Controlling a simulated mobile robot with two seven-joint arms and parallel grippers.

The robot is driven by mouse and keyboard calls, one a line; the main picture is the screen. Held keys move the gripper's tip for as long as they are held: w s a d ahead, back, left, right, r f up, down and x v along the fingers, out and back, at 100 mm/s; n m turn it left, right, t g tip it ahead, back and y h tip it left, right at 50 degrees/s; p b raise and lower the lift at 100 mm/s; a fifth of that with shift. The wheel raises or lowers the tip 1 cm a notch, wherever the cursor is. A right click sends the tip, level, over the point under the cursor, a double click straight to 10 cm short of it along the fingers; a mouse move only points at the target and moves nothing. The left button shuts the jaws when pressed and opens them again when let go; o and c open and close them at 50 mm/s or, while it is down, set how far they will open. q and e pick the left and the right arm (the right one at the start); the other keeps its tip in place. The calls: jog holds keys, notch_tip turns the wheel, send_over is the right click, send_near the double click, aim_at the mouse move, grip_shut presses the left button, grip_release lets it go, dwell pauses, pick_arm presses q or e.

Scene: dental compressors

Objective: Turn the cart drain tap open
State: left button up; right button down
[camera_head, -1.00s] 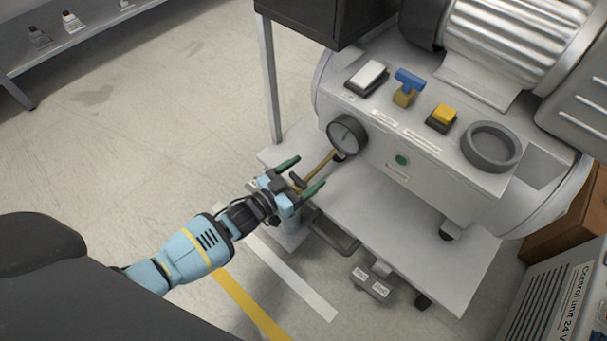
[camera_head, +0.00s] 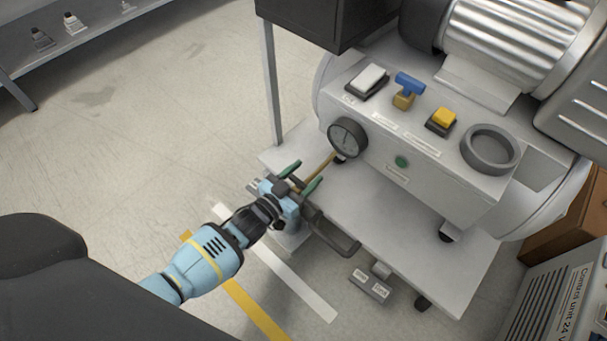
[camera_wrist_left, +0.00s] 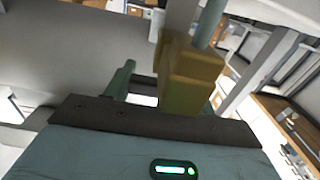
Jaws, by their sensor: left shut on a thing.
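The cart drain tap is at the end of a thin brass pipe (camera_head: 321,170) that slopes down from below the gauge, at the left edge of the cart. In the left wrist view its brass body (camera_wrist_left: 190,78) stands close in front of my gripper. My left gripper (camera_head: 301,177) reaches in from the lower left, with its green fingers on either side of the tap. It is shut on the tap's handle, which the fingers and palm mostly hide. I cannot read the handle's exact angle.
The cart (camera_head: 420,260) carries a compressor panel with a gauge (camera_head: 347,138), a blue-handled valve (camera_head: 408,84), a yellow button (camera_head: 444,115) and a white switch (camera_head: 369,77). A dark pedal-like loop (camera_head: 340,240) juts out below my gripper. A control unit (camera_head: 560,290) stands lower right.

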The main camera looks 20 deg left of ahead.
pick_arm(q)
jog(key=o, duration=1)
jog(key=shift+s+a, duration=0.1)
jog(key=shift+s, duration=0.1)
jog(key=p+v, duration=0.2)
jog(key=v, duration=0.4)
jog(key=shift+p, duration=0.4)
jog(key=shift+s+a, duration=0.25)
jog(key=shift+s, duration=0.35)
